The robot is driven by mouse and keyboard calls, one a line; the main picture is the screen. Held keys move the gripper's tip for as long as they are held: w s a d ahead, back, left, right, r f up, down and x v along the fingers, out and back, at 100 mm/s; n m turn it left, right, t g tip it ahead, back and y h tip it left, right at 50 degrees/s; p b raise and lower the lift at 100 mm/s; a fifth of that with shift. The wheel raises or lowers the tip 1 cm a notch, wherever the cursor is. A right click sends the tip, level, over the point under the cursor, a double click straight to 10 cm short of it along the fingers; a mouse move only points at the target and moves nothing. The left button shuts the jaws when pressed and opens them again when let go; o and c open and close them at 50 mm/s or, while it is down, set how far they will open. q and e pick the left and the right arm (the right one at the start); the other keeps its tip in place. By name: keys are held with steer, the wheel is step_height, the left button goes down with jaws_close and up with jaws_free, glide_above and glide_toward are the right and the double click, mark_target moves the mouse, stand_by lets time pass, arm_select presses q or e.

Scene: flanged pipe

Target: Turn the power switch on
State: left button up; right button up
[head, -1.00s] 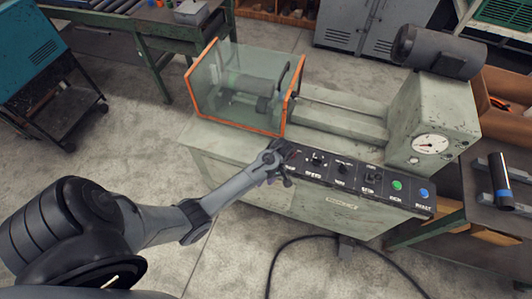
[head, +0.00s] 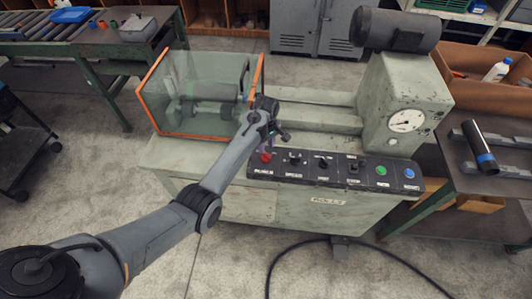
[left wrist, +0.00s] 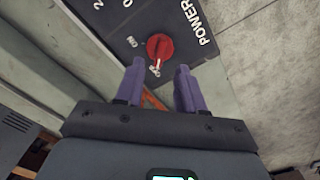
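The power switch (head: 265,157) is a red rotary knob at the left end of the black control panel (head: 335,172) on the lathe-like machine. It also shows in the left wrist view (left wrist: 160,47), beside the word POWER. Its white pointer line points toward my gripper, at a small label I cannot read clearly; an ON label sits to its left in that view. My left gripper (left wrist: 159,67) is open, its two purple fingers apart and empty, with the knob just beyond and between the tips. In the head view the left gripper (head: 274,137) is just above the switch. My right gripper is not in view.
More knobs, a green button (head: 381,170) and a blue button (head: 409,173) line the panel to the right. A clear guard with an orange frame (head: 257,85) stands behind and left of the gripper. A cable (head: 300,240) lies on the floor in front.

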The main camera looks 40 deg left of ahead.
mark_target(266, 154)
arm_select(q)
steer(key=shift+f+b, duration=0.4)
steer(key=shift+f, duration=2.15)
jaws_close()
